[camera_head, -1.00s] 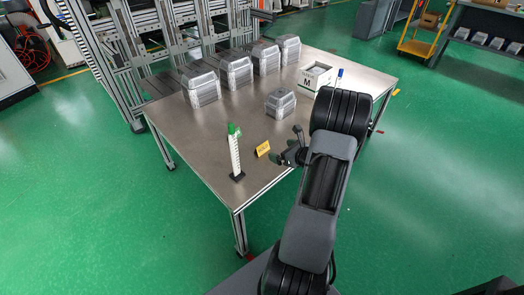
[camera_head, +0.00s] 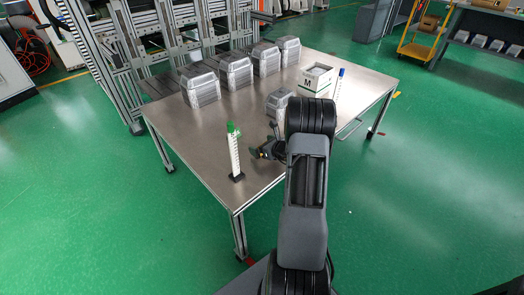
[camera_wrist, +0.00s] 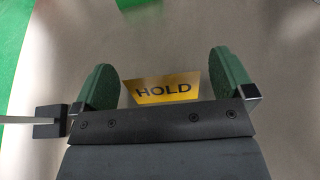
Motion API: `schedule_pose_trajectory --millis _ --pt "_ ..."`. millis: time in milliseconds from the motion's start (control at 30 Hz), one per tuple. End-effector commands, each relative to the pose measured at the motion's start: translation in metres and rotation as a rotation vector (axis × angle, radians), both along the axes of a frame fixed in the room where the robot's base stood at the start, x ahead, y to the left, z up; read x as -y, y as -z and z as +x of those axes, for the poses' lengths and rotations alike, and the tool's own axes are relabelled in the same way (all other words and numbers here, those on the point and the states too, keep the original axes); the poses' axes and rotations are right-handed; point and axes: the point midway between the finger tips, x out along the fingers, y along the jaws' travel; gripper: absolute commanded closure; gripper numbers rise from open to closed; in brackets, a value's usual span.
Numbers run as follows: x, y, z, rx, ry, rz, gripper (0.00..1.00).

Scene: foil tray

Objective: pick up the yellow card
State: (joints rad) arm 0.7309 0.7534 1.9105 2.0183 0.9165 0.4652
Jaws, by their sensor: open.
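The yellow card (camera_wrist: 168,90) shows in the wrist view with the word HOLD on it. It is between the two green fingers of my gripper (camera_wrist: 165,82), with a gap on each side of it. My gripper is open. In the head view my gripper (camera_head: 266,147) is low over the table near its front edge. I cannot tell how high the fingers are above the table.
A white post with a green top (camera_head: 234,152) stands on the metal table (camera_head: 205,150) left of my gripper. A foil tray (camera_head: 277,104) is behind it, with several more along the back. A white box marked M (camera_head: 317,80) is at the back right.

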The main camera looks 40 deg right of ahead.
Motion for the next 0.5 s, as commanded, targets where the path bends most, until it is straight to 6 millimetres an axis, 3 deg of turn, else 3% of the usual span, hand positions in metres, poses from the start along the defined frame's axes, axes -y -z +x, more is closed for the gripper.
schedule_pose_trajectory --millis 300,500 --pt "-0.0005 0.0012 0.0036 0.0 0.001 0.001 0.01" --pt "-0.0005 0.0011 0.0034 0.0 0.0 0.0 0.2"
